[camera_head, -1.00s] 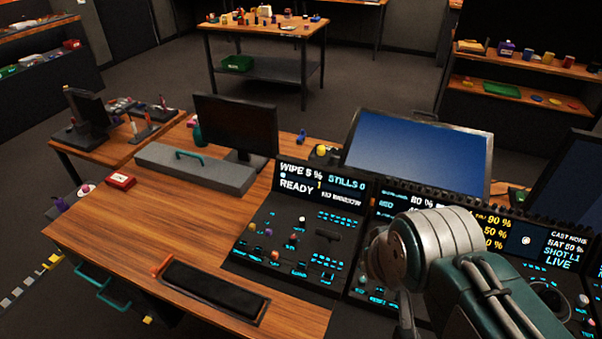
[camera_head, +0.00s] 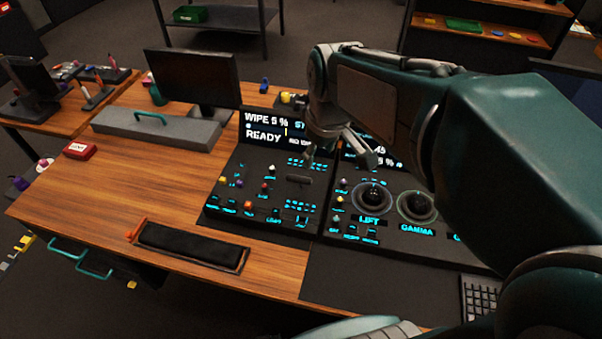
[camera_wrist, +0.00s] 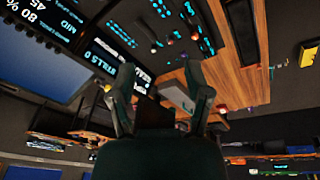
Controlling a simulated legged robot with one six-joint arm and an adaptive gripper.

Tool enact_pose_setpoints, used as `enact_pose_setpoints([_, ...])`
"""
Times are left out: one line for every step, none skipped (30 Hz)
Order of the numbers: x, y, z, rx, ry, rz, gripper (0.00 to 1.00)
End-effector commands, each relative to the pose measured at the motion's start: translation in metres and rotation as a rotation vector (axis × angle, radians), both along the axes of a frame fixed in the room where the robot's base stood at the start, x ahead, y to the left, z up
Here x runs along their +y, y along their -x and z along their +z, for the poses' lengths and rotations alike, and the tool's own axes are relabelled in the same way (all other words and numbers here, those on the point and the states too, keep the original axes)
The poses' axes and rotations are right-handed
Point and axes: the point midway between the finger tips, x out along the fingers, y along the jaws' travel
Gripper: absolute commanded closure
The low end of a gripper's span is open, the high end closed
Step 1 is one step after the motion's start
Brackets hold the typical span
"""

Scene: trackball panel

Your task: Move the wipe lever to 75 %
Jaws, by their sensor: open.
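The wipe panel (camera_head: 262,185) stands on the desk; its screen (camera_head: 275,132) reads WIPE 5 % and READY. The wipe lever appears to be the dark bar-topped handle (camera_head: 298,179) at the panel's middle right. My gripper (camera_head: 341,160) is open and empty, above and to the right of this handle and apart from it. In the wrist view, my gripper (camera_wrist: 160,68) has its two fingers spread with nothing between them. The lever cannot be made out clearly there.
A neighbouring panel with trackballs marked LIFT (camera_head: 372,197) and GAMMA (camera_head: 417,206) lies to the right. A monitor (camera_head: 193,78) stands behind to the left.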

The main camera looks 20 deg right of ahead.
Motion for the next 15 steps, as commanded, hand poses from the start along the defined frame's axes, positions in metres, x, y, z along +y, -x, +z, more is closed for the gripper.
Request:
enact_pose_setpoints([-0.001,-0.012,-0.007,0.027,0.005,0.035,0.36])
enact_pose_setpoints([-0.002,-0.019,-0.010,0.040,0.008,0.059,0.36])
enact_pose_setpoints([-0.002,-0.027,-0.015,0.057,0.012,0.091,0.36])
enact_pose_setpoints([-0.003,-0.034,-0.019,0.070,0.014,0.115,0.36])
enact_pose_setpoints([-0.004,-0.040,-0.023,0.084,0.016,0.139,0.36])
enact_pose_setpoints([-0.004,-0.048,-0.029,0.101,0.018,0.172,0.36])
enact_pose_setpoints([-0.005,-0.054,-0.034,0.114,0.019,0.195,0.36])
enact_pose_setpoints([-0.005,-0.061,-0.038,0.126,0.019,0.220,0.36])
enact_pose_setpoints([-0.006,-0.069,-0.045,0.144,0.020,0.253,0.36])
enact_pose_setpoints([-0.007,-0.075,-0.051,0.157,0.020,0.277,0.36])
enact_pose_setpoints([-0.007,-0.081,-0.056,0.169,0.018,0.303,0.36])
enact_pose_setpoints([-0.008,-0.088,-0.064,0.186,0.017,0.335,0.36])
enact_pose_setpoints([-0.009,-0.094,-0.070,0.198,0.016,0.360,0.36])
enact_pose_setpoints([-0.010,-0.099,-0.076,0.209,0.015,0.385,0.36])
enact_pose_setpoints([-0.011,-0.106,-0.085,0.225,0.011,0.417,0.36])
